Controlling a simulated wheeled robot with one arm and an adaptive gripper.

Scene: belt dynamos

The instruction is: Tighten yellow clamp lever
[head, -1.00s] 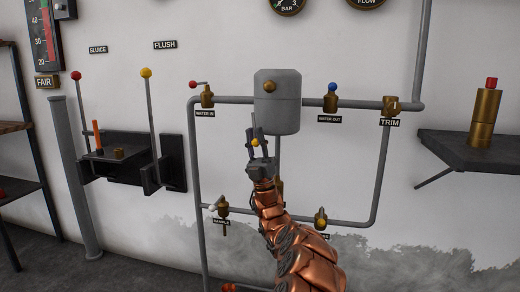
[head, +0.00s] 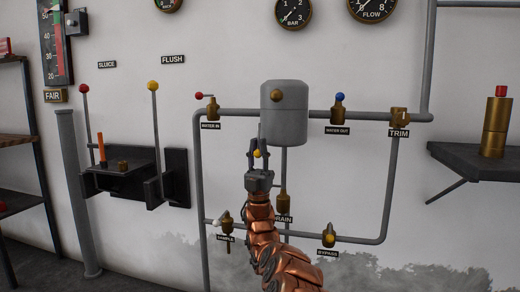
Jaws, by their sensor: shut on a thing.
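My gripper (head: 257,146) is in front of the wall, just below the grey tank, with its fingers pointing up. Other yellow parts show: a ball on the tall FLUSH lever (head: 154,112) at left, and a yellow knob on the bottom-right valve (head: 329,239). No label reads clamp.
The grey tank (head: 284,120) and pipe loop (head: 389,180) carry several brass valves. The DRAIN valve (head: 283,203) is right beside my arm. A shelf (head: 465,158) with a brass cylinder (head: 496,127) juts out at right. A black lever bracket (head: 176,172) stands out at left.

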